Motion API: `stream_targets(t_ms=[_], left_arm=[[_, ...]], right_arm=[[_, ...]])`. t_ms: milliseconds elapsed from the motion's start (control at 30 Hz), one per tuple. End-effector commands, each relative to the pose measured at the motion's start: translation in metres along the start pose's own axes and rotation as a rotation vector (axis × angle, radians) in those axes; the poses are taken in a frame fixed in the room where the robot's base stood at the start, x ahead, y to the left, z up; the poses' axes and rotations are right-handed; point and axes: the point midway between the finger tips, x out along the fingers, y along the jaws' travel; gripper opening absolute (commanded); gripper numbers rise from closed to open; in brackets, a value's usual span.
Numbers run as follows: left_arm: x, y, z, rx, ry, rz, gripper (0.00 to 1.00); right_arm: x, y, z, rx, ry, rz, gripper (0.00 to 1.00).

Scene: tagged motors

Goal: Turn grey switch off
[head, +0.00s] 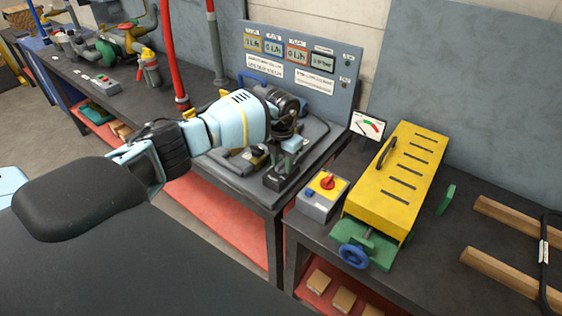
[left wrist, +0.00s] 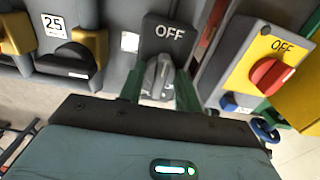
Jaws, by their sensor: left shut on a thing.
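The grey switch (left wrist: 158,77) is a grey knob on a dark box with a white "OFF" label above it in the left wrist view. The knob stands about upright, its top towards the label. My left gripper (left wrist: 161,92) has its green fingers on both sides of the knob and is shut on it. In the head view my left gripper (head: 291,152) reaches down over the dark switch box (head: 281,180) at the front corner of the left bench. The gripper hides the knob there. My right gripper is not in view.
A grey box with a red knob on yellow (head: 327,184) stands close on the right; it also shows in the left wrist view (left wrist: 268,75). Beside it is a yellow slotted cover (head: 400,180) with a blue handwheel (head: 353,256). A panel with displays (head: 300,65) rises behind.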

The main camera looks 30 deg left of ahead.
Motion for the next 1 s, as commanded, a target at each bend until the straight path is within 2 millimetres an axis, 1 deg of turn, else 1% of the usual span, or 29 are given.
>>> stream_targets(t_ms=[400,433,600,867,1000], left_arm=[[-0.001,0.000,0.000,-0.010,-0.002,0.000,0.11],[-0.001,0.000,0.001,-0.010,-0.002,0.000,0.35],[-0.001,0.000,0.000,-0.009,-0.001,0.000,0.56],[-0.001,0.000,0.000,-0.008,-0.001,0.000,0.56],[-0.011,0.000,0.001,-0.008,-0.004,-0.001,0.56]], right_arm=[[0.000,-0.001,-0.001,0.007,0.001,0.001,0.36],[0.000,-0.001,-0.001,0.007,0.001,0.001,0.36],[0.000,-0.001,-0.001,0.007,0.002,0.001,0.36],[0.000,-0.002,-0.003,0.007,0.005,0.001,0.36],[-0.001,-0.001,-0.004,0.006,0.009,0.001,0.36]])
